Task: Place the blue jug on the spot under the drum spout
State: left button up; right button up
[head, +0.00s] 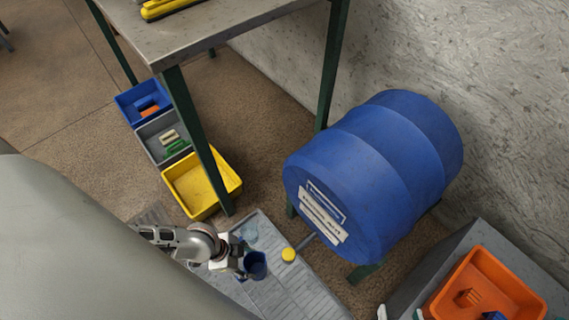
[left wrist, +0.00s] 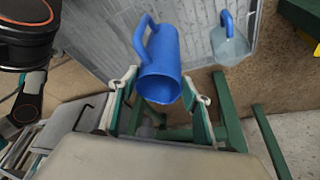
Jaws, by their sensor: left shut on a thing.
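The blue jug (head: 258,268) is between the fingers of my left gripper (head: 236,262), which is shut on it. In the head view its dark opening faces up, and it looks roughly upright. In the left wrist view the jug (left wrist: 163,62) shows its handle at the upper left, between both fingertips (left wrist: 160,100). The drum spout (head: 306,243) with its yellow end (head: 289,255) is just right of the jug, apart from it. The grey grated tray (head: 300,283) lies below; I cannot tell whether the jug touches it. Two pale tips of my right gripper (head: 400,313) show, spread apart, at the bottom edge.
A clear jug with a blue handle (left wrist: 230,45) stands on the tray near the held jug. The blue drum (head: 375,170) lies on a green stand. A yellow bin (head: 228,178) and table legs are close behind. An orange crate (head: 535,300) is at the lower right.

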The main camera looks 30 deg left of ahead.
pick_arm(q)
jog(key=w+d+f+b, duration=0.3)
jog(key=w+d, duration=0.3)
jog(key=d, duration=0.3)
jog(key=shift+d+f+b, duration=0.25)
jog(key=shift+f+b, duration=0.05)
jog(key=shift+f, duration=0.1)
jog(key=o, duration=1.5)
pick_arm(e)
jog(key=a, duration=0.1)
jog(key=a+r+m, duration=0.1)
jog(key=w+a+r+y, duration=0.1)
jog(key=shift+w+a+m+t, duration=0.1)
jog(key=shift+a+m+t, duration=0.05)
jog(key=shift+m+t, duration=0.2)
pick_arm(q)
jog(key=shift+w, duration=0.1)
